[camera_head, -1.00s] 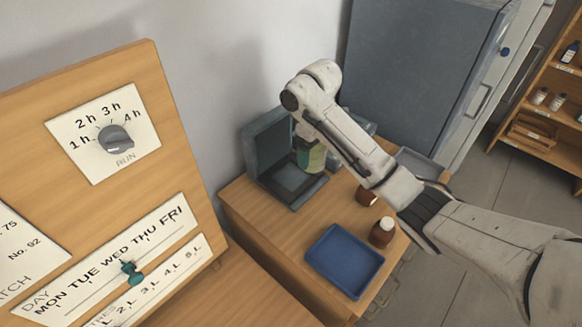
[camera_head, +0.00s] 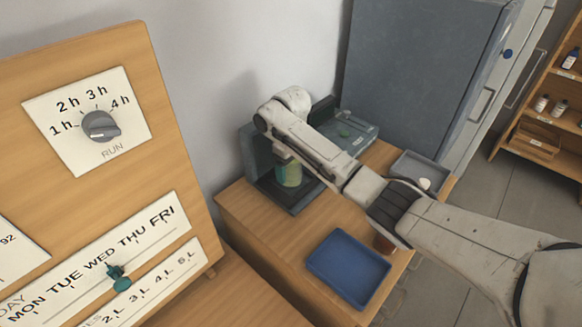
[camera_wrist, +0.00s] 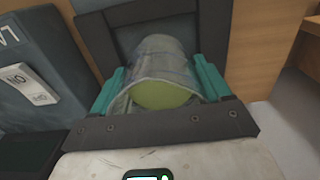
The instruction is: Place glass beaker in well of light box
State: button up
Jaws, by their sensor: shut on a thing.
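The glass beaker (camera_head: 288,174) holds something yellow-green and is over the dark base of the light box (camera_head: 262,187) in the head view. In the wrist view the beaker (camera_wrist: 163,72) sits between the teal fingers of my gripper (camera_wrist: 160,88), which is shut on it. The light box is a grey-blue box with an upright back and a low base; part of it (camera_wrist: 205,20) shows behind the beaker in the wrist view. My arm hides part of the box and the gripper in the head view. I cannot tell whether the beaker's bottom touches the well.
A blue tray (camera_head: 348,268) lies on the wooden bench at the front. A brown bottle (camera_head: 384,244) is partly hidden by my arm. A grey device (camera_head: 345,136) and a grey tray (camera_head: 420,172) stand right of the light box. A wooden panel with a dial (camera_head: 101,125) is at left.

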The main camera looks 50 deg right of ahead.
jog(key=shift+f, duration=0.2)
jog(key=shift+f, duration=0.15)
jog(key=o, duration=1.2)
jog(key=shift+r+p, duration=0.6)
jog(key=shift+r, duration=5.6)
